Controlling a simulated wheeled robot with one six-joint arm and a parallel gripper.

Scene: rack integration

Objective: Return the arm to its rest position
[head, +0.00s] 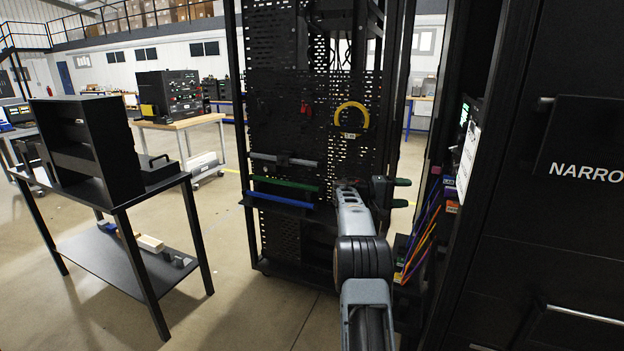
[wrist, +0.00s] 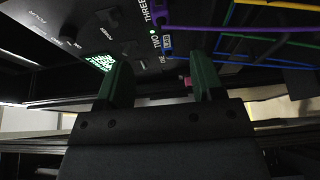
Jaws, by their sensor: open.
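My gripper (head: 402,192) is at the end of my grey arm, right of centre in the head view, pointing right toward the rack. Its two green fingers stand apart with nothing between them. In the wrist view my gripper (wrist: 160,85) is open and empty, in front of a dark panel (wrist: 90,25) with white lettering, knobs and a lit green display. A small pink part shows near the right finger; I cannot tell whether they touch.
The black rack (head: 480,200) with coloured cables (head: 420,240) stands close on the right. A perforated tool board (head: 300,120) with a yellow ring (head: 352,116) stands behind my arm. A black table (head: 75,250) is at left. The floor between is clear.

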